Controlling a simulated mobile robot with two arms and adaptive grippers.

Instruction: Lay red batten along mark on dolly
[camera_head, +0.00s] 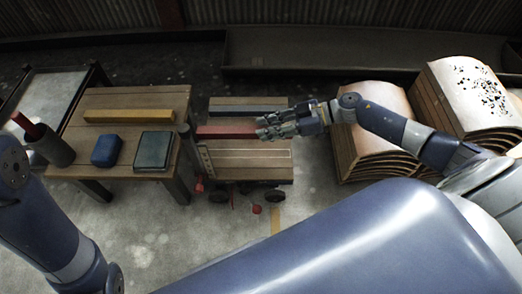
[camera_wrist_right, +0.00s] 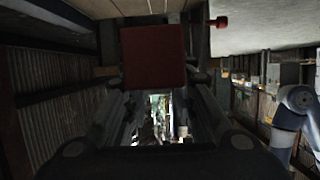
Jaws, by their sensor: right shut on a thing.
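The red batten (camera_head: 226,131) lies level across the dolly (camera_head: 225,172), left of my right gripper (camera_head: 268,129). My right gripper comes in from the right and is shut on the batten's right end. In the right wrist view the red batten (camera_wrist_right: 155,58) shows as a blunt red face between the fingers. A pale, thin outlined mark (camera_head: 250,153) runs left to right on the dolly's planks, on the near side of the batten. I cannot tell whether the batten touches the planks. My left gripper is out of view; only my left arm shows.
A dark batten (camera_head: 248,110) lies along the dolly's far side. A wooden table (camera_head: 110,102) on the left bears a yellow batten (camera_head: 129,116), a blue block (camera_head: 106,150) and a dark green box (camera_head: 154,150). Stacked curved boards (camera_head: 372,150) stand at right.

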